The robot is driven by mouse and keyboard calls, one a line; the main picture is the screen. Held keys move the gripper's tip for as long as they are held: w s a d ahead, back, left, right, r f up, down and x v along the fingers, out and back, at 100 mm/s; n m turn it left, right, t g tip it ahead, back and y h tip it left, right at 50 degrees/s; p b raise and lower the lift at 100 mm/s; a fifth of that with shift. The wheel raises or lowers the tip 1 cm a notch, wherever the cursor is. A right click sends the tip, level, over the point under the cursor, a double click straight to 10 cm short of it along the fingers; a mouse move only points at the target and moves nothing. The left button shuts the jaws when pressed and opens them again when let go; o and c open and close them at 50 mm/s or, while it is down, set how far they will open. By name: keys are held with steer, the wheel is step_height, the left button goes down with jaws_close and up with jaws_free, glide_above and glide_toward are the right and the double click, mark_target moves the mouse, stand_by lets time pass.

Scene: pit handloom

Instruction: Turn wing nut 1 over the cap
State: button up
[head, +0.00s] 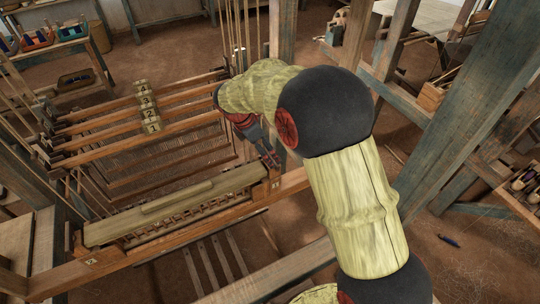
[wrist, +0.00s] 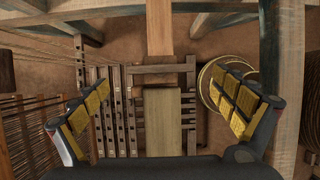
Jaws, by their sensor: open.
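The cap (head: 165,206) is a long pale wooden bar with a raised strip, lying across the front of the loom. A small plate marked 1 (head: 276,184) is on the wood near its right end, and a plate marked 2 (head: 91,262) is at the left end. My gripper (head: 270,160) hangs just above the right end, pointing down. In the wrist view my gripper (wrist: 165,112) is open and empty, its yellow-padded fingers wide apart, with a pale wooden block (wrist: 163,122) below between them. I cannot make out wing nut 1 in either view.
Numbered heddle bars (head: 145,103) lie behind the cap. A blue-grey post (head: 485,125) stands right of my arm. In the wrist view a round coiled thing (wrist: 208,85) is partly behind the right finger, and slats (wrist: 120,110) show left of the block.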

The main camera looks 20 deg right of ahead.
mark_target(270, 155)
steer(key=shift+x, duration=2.3)
steer(key=c, duration=1.1)
steer(key=shift+c, duration=0.3)
